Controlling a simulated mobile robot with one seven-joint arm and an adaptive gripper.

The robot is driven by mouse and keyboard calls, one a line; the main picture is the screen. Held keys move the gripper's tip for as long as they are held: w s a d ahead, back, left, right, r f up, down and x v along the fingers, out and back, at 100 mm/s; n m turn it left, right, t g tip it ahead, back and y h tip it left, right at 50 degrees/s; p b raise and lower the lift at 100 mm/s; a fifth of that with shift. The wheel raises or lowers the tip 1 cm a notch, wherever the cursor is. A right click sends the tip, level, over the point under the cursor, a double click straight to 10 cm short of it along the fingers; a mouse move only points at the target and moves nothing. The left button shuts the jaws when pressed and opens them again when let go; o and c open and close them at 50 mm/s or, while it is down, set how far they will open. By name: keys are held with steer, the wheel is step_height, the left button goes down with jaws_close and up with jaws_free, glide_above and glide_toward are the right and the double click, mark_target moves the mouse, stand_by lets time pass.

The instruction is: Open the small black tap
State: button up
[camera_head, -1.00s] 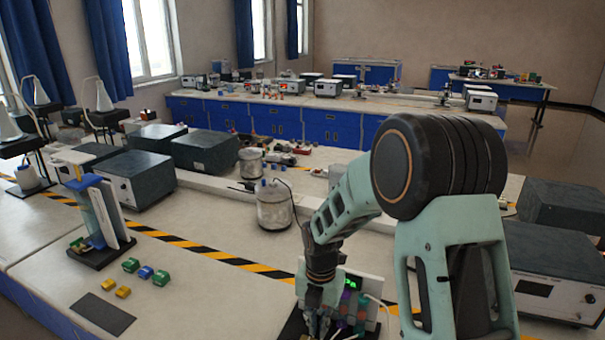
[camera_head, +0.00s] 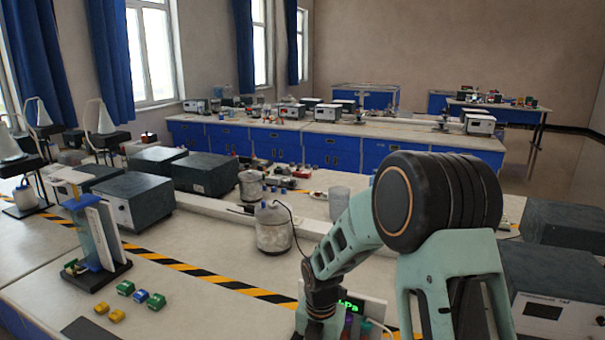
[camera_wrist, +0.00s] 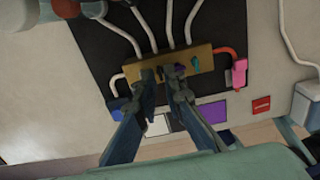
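In the wrist view, a brass manifold bar (camera_wrist: 170,68) with several pale hoses lies on a black board. My gripper (camera_wrist: 164,80) is over it, with its two dark fingertips apart at the bar's middle. A small purple tap (camera_wrist: 180,70) shows by the right fingertip, and a teal tap (camera_wrist: 195,64) stands to its right. I cannot clearly make out the small black tap; dark parts near the fingertips blend with the fingers. My gripper is cut off below the picture.
A blue clip (camera_wrist: 115,104) and a pink clip (camera_wrist: 239,73) hang at the bar's ends. A lidded jar (camera_head: 274,230) stands behind the panel. A grey instrument box (camera_head: 555,295) is at the right.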

steer(key=shift+r+p, duration=0.2)
steer(key=shift+p, duration=0.15)
stand_by(0.5)
jaws_close()
steer(key=n+p, duration=0.1)
steer(key=n, duration=0.1)
steer(key=n+p, duration=0.2)
steer(key=shift+r, duration=0.35)
steer(key=shift+f+n+p, duration=0.15)
steer(key=shift+n+p, duration=0.8)
steer(key=shift+n, duration=0.25)
steer(key=shift+f+n, duration=0.2)
steer(key=shift+n, duration=0.1)
steer(key=shift+r, duration=0.1)
